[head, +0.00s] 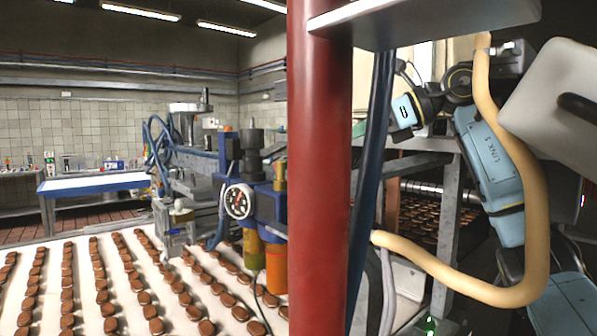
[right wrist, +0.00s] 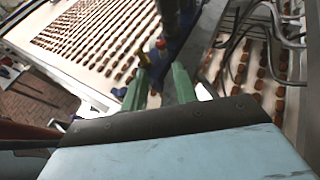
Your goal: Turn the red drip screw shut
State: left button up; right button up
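A small red piece (right wrist: 160,44), which may be the red drip screw, shows just beyond my right fingertips in the right wrist view, next to a yellow brass-like part (right wrist: 150,61). My right gripper (right wrist: 158,76) has its two green fingers apart, with no object clearly held between them. Whether they touch the fitting is unclear. In the head view my right arm comes in from the right, and its hand is largely hidden behind a red column. The drip screw cannot be made out for certain there. My left gripper is not in view.
The thick red column (head: 318,200) blocks the middle of the head view. Hoses hang close by. A blue-edged table (head: 95,184) stands behind at left.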

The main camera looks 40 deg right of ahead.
jog(key=x, duration=1.3)
jog(key=shift+w+f, duration=0.1)
jog(key=shift+f, duration=0.05)
